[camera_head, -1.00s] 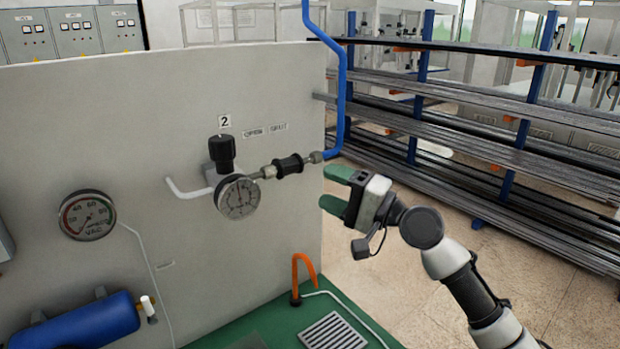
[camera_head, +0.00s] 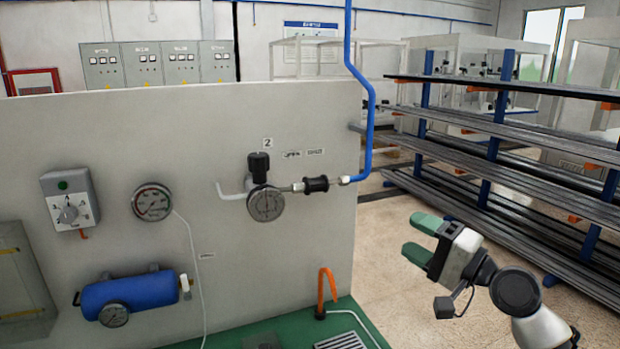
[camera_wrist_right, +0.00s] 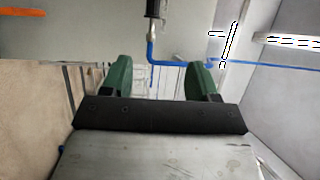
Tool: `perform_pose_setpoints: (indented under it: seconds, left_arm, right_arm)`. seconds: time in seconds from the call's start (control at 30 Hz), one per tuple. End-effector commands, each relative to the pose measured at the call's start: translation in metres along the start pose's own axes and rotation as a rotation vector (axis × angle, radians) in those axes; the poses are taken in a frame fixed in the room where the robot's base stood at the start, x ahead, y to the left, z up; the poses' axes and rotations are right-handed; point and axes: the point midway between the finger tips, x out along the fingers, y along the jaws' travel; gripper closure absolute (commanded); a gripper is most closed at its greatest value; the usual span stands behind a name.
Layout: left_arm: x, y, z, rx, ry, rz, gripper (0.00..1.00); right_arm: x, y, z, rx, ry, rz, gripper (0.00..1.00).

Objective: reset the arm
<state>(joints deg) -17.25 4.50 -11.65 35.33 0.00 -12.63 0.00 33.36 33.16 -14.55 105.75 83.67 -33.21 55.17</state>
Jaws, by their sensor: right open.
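My right gripper (camera_head: 421,238) shows at the right of the head view, its green fingers apart and pointing left toward the panel, with nothing between them. It is to the right of the grey panel (camera_head: 230,130) and apart from it. In the right wrist view the two green fingertips (camera_wrist_right: 160,72) are spread, with a blue pipe and a dark fitting in the background beyond them. My left gripper is not in view.
The panel carries a regulator with a gauge (camera_head: 266,204), a black inline valve (camera_head: 316,184), a blue pipe (camera_head: 370,110), another gauge (camera_head: 152,202) and a blue tank (camera_head: 130,295). An orange hook (camera_head: 327,290) stands on the green bench. Racks of long bars (camera_head: 520,150) stand at right; floor between is clear.

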Motion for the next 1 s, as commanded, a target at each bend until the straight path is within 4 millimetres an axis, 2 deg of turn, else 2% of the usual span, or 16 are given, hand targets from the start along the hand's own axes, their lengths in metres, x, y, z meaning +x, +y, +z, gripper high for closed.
perform_pose_setpoints:
  seconds: [0.27,0.47,0.57,0.67,0.77,0.8,0.9,1.0]
  left_arm:
    - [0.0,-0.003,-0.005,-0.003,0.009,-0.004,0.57]
    - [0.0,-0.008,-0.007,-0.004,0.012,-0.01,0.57]
    - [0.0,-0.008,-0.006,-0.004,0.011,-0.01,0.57]
    - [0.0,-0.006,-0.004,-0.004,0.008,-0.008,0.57]
    - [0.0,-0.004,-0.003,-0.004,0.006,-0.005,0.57]
    - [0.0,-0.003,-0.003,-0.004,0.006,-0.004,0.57]
    - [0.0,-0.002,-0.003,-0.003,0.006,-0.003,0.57]
    - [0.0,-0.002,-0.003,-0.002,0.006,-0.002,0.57]
  right_arm:
    - [-0.006,0.047,0.029,-0.108,-0.032,0.112,0.4]
    - [-0.018,0.095,0.061,-0.237,-0.072,0.239,0.4]
    - [-0.03,0.126,0.082,-0.323,-0.103,0.326,0.4]
    - [-0.05,0.163,0.109,-0.427,-0.145,0.44,0.4]
    - [-0.083,0.204,0.143,-0.554,-0.207,0.596,0.4]
    - [-0.099,0.219,0.157,-0.608,-0.237,0.669,0.4]
    - [-0.141,0.247,0.184,-0.716,-0.31,0.841,0.4]
    - [-0.176,0.263,0.202,-0.782,-0.376,0.979,0.4]
